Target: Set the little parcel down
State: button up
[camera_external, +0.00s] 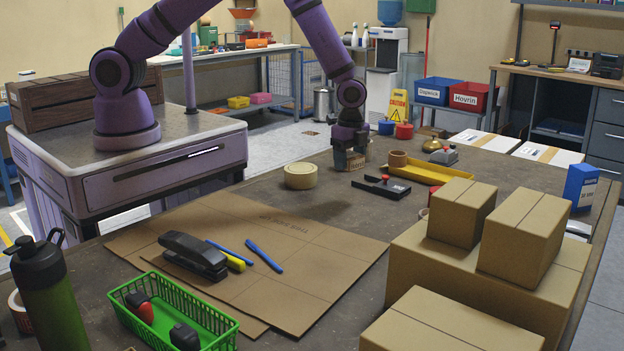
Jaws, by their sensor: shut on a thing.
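My gripper (349,158) is at the far part of the workbench, pointing down. It is shut on a small brownish block, the little parcel (351,164), which is mostly hidden by the dark fingers. A dark shadow lies on the bench in front of it. I cannot tell clearly whether the parcel touches the bench top (420,205).
A tape roll (300,176) is left of my gripper; a black tape dispenser (383,188) and yellow tray (418,171) are to its right. Cardboard boxes (480,285) fill the right front. Flat cardboard (310,265), a stapler (193,255) and a green basket (175,310) lie nearer.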

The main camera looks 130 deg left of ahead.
jog(key=w+d+f+m, duration=0.1)
jog(key=w+d+m, duration=0.3)
jog(key=d, duration=1.3)
jog(key=w+d+m, duration=0.3)
jog(key=d, duration=1.4)
jog(key=s+d+m, duration=0.3)
jog(key=s+d, duration=0.2)
jog(key=d, duration=0.5)
jog(key=s+d+f+m, duration=0.1)
jog(key=s+d+m, duration=0.2)
jog(key=d, duration=0.7)
jog(key=s+d+m, duration=0.3)
jog(key=s+d, duration=0.4)
jog(key=d, duration=0.4)
jog(key=shift+s+f, duration=0.3)
jog(key=shift+s, duration=0.05)
jog(key=shift+f, duration=3.55)
jog(key=shift+f, duration=0.1)
